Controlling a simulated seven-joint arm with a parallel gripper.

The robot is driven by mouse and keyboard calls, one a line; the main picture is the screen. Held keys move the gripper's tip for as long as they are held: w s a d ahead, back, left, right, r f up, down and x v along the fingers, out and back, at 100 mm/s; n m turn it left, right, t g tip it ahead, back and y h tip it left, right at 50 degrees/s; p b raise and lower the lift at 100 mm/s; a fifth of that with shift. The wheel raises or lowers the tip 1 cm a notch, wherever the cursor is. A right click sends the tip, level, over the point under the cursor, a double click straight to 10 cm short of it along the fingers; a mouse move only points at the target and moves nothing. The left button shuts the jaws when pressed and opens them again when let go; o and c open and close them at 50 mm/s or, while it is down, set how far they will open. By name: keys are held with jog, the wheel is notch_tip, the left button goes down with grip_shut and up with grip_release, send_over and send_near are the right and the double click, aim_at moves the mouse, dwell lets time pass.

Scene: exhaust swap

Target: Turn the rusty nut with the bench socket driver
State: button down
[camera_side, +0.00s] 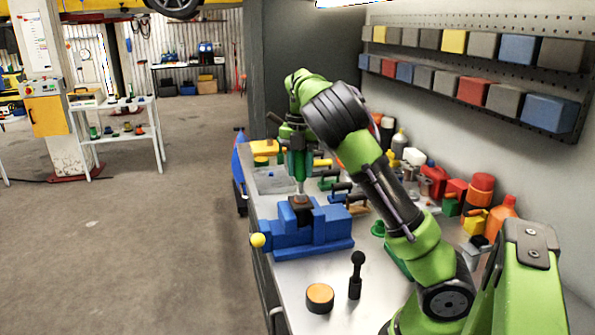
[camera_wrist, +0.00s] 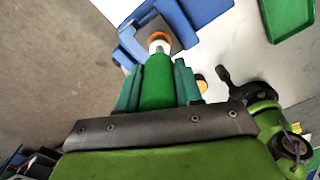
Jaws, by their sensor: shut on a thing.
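My gripper (camera_side: 299,158) is shut on the green handle of the socket driver (camera_wrist: 158,82), with one finger on each side of it in the wrist view. The driver points down, and its metal shaft (camera_side: 301,188) reaches to the rusty brown piece (camera_side: 301,202) in the jaws of the blue vise (camera_side: 290,241). In the wrist view an orange ring and pale end (camera_wrist: 158,41) of the driver overlap the brown piece (camera_wrist: 153,22). The nut itself is hidden or too small to make out, and I cannot tell whether the socket is seated on it.
An orange-topped round block (camera_side: 320,297) and a black upright knob (camera_side: 356,275) stand on the bench in front of the vise. Handled tools (camera_side: 341,186) lie behind it. Bottles and red containers (camera_side: 480,190) line the wall side. The floor left of the bench is clear.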

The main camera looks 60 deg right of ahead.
jog(key=shift+r, duration=0.2)
jog(key=shift+r, duration=0.8)
jog(key=n, duration=0.4)
jog(key=shift+n, duration=0.4)
jog(key=n, duration=0.4)
jog(key=shift+s+d+n, duration=0.1)
jog(key=shift+n, duration=0.3)
